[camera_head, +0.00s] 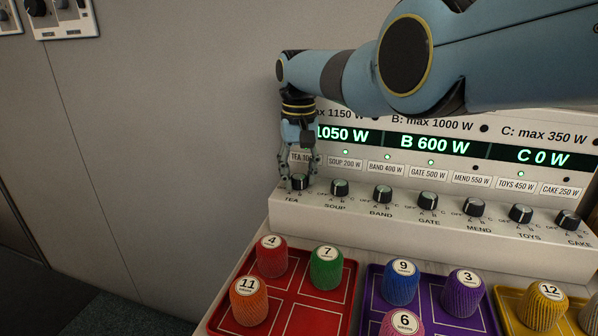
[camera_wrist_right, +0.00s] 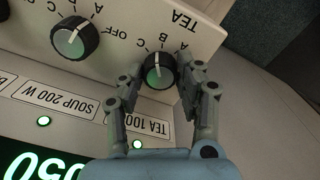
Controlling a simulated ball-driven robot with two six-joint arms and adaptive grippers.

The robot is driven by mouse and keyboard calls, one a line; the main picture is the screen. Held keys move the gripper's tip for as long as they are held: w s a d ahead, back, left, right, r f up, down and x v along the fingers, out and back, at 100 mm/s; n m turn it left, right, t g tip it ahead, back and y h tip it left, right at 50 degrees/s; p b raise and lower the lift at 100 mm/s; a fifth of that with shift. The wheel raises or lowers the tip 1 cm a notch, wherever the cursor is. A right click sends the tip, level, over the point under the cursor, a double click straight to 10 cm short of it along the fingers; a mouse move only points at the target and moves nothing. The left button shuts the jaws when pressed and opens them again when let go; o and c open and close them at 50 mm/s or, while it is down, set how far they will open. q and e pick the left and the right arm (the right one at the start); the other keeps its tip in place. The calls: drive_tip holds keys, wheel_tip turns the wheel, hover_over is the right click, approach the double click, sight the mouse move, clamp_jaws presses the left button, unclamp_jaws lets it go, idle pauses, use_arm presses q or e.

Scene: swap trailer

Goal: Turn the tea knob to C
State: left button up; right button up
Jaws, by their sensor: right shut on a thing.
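The tea knob (camera_head: 299,182) is the leftmost black knob in the row on the panel, above the word TEA. My right gripper (camera_head: 299,180) comes down over it from above. In the right wrist view the tea knob (camera_wrist_right: 160,72) sits between the two fingers of my right gripper (camera_wrist_right: 158,80), which is shut on it. Its pale pointer line faces the letters, near B; I cannot tell the exact setting. The letter C (camera_wrist_right: 141,50) is just left of B there. The display (camera_head: 430,143) reads 1050 W at its left part, B 600 W and C 0 W. My left gripper is out of view.
The soup knob (camera_head: 340,187) stands close to the right of the tea knob, with several more knobs beyond. Below the panel, a red tray (camera_head: 335,300) and a purple tray (camera_head: 430,315) hold numbered pegs. A bare grey wall (camera_head: 150,130) is at the left.

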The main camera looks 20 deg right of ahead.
sight(299, 177)
drive_tip(key=n, duration=0.4)
drive_tip(key=shift+n, duration=0.4)
idle(0.4)
drive_tip(key=o, duration=1.1)
drive_tip(key=shift+o, duration=0.2)
drive_tip(key=shift+r, duration=0.1)
wheel_tip(299, 177, up, 12)
